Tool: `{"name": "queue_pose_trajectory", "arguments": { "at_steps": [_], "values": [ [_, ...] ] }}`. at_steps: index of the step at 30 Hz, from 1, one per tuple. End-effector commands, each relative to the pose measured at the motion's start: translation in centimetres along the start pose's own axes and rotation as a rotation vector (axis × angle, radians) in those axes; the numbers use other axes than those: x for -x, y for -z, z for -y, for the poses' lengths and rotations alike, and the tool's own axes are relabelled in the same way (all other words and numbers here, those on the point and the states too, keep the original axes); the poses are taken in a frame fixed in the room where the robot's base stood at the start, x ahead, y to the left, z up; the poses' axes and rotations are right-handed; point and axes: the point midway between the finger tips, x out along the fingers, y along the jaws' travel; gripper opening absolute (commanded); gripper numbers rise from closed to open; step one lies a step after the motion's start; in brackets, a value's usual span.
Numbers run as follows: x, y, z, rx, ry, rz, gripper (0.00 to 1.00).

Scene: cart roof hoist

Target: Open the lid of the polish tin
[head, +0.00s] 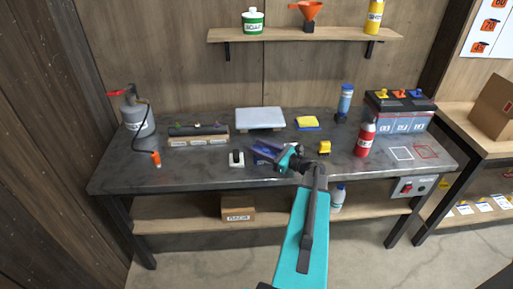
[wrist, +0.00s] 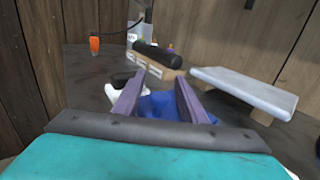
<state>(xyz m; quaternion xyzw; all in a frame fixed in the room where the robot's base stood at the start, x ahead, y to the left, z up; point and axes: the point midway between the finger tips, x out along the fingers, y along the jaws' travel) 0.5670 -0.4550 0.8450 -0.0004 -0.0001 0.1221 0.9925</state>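I cannot pick out a polish tin with certainty in either view. A small white object with a black upright part (head: 236,158) stands near the bench's front edge; it also shows in the wrist view (wrist: 113,97), left of my fingers. My gripper (head: 258,150) is low over the front middle of the bench, just right of it. In the wrist view my gripper's two purple fingers (wrist: 160,88) stand apart. A blue, cloth-like patch (wrist: 160,106) shows between and beyond them; whether they touch it is unclear. My gripper hides part of the bench there.
A grey slab on wooden blocks (head: 260,118) lies behind my gripper. A wooden rack with a black roll (head: 198,134) and a grey sprayer (head: 138,118) stand left. A yellow sponge (head: 306,121), red bottle (head: 366,141) and battery (head: 400,112) stand right.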

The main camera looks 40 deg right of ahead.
Motion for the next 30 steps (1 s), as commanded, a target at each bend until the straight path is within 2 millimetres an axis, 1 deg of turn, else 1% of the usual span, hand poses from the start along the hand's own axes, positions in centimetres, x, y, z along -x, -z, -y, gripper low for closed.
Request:
{"name": "queue_pose_trajectory", "arguments": {
  "at_steps": [1,5,14,15,17,21,25,26,27,30],
  "values": [
    [-0.4,0.0,0.0,0.000,-0.001,0.000,0.38],
    [-0.9,0.0,0.0,0.000,-0.001,0.000,0.38],
    [-1.0,0.0,0.0,-0.001,0.001,0.000,0.38],
    [-1.0,0.0,0.0,-0.001,0.001,0.000,0.35],
    [-1.0,0.0,0.0,-0.001,0.001,0.000,0.25],
    [-1.0,0.0,0.0,-0.001,0.001,0.000,0.01],
    [-1.0,0.0,0.0,-0.001,0.001,0.000,0.00],
    [-1.1,-0.1,-1.3,-0.002,0.001,0.000,0.00],
    [-1.1,0.0,-0.6,-0.002,0.000,0.000,0.00],
    [-1.1,0.0,-0.3,-0.003,-0.004,-0.002,0.00]
  ]
}}
